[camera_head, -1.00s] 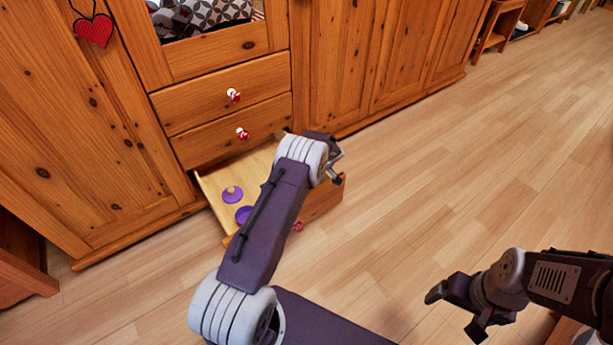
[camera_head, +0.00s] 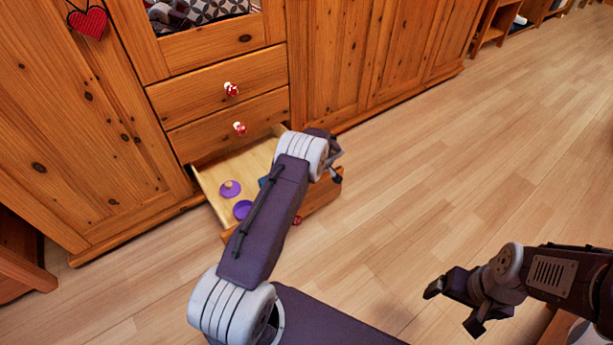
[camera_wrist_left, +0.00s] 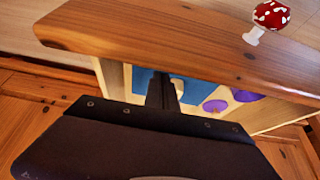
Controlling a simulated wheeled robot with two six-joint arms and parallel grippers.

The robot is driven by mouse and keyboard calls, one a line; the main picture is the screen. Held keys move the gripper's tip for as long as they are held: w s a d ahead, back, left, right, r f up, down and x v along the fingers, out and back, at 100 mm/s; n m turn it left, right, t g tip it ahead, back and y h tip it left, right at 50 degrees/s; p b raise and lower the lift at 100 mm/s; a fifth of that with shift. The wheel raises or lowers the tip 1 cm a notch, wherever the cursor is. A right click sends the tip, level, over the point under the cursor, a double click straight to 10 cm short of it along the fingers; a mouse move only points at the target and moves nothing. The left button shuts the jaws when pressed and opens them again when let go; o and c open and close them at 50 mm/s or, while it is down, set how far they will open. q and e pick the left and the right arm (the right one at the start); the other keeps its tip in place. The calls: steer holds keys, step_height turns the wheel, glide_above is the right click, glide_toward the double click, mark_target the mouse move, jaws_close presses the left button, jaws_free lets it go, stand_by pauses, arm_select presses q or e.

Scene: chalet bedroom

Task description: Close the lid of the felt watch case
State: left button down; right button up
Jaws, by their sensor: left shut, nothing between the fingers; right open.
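A blue flat thing (camera_wrist_left: 152,82) lies in the open bottom drawer in the left wrist view, partly hidden behind the drawer front and my gripper. In the head view only a blue sliver (camera_head: 263,181) shows beside my left arm. It may be the felt watch case; I cannot tell its lid's state. My left gripper (camera_head: 337,164) is shut and empty at the drawer's right end in the head view. In the left wrist view, its dark fingers (camera_wrist_left: 163,92) show in front of the blue thing. My right gripper (camera_head: 453,309) is open and empty above the floor.
The drawer (camera_head: 214,185) also holds a purple knobbed disc (camera_head: 230,189) and a purple round piece (camera_head: 242,209). Its wooden front (camera_wrist_left: 190,45) has a red mushroom knob (camera_wrist_left: 271,15). Closed drawers (camera_head: 220,88) stand above. The floor (camera_head: 450,170) to the right is clear.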

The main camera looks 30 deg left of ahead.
arm_select(q)
steer(key=p+v, duration=0.4)
steer(key=v, duration=0.4)
steer(key=shift+a, duration=0.1)
steer(key=shift+r+p, duration=0.3)
